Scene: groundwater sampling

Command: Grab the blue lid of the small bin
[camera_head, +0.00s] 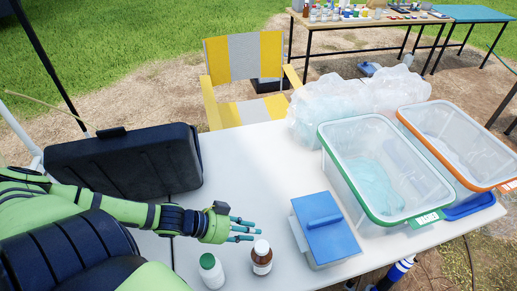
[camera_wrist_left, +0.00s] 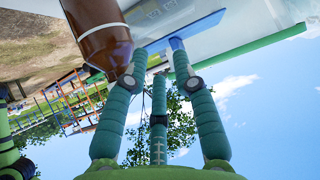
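The small bin (camera_head: 312,252) stands on the white table with its blue lid (camera_head: 328,232) on top; the lid has a raised blue handle bar (camera_head: 325,221). My left gripper (camera_head: 244,229) comes in from the left, low over the table, with its teal fingers pointing right towards the bin. A gap separates the fingertips from the lid in the head view. In the left wrist view the fingers of the gripper (camera_wrist_left: 155,55) are spread and hold nothing; blue parts of the lid (camera_wrist_left: 200,28) show beyond the fingertips. My right gripper is not in view.
A brown bottle (camera_head: 262,258) with a white cap stands just below the fingers; it looms close in the left wrist view (camera_wrist_left: 100,35). A white bottle (camera_head: 211,272) with a green cap is beside it. A green-rimmed bin (camera_head: 345,178) and black case (camera_head: 125,160) flank the clear table middle (camera_head: 255,165).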

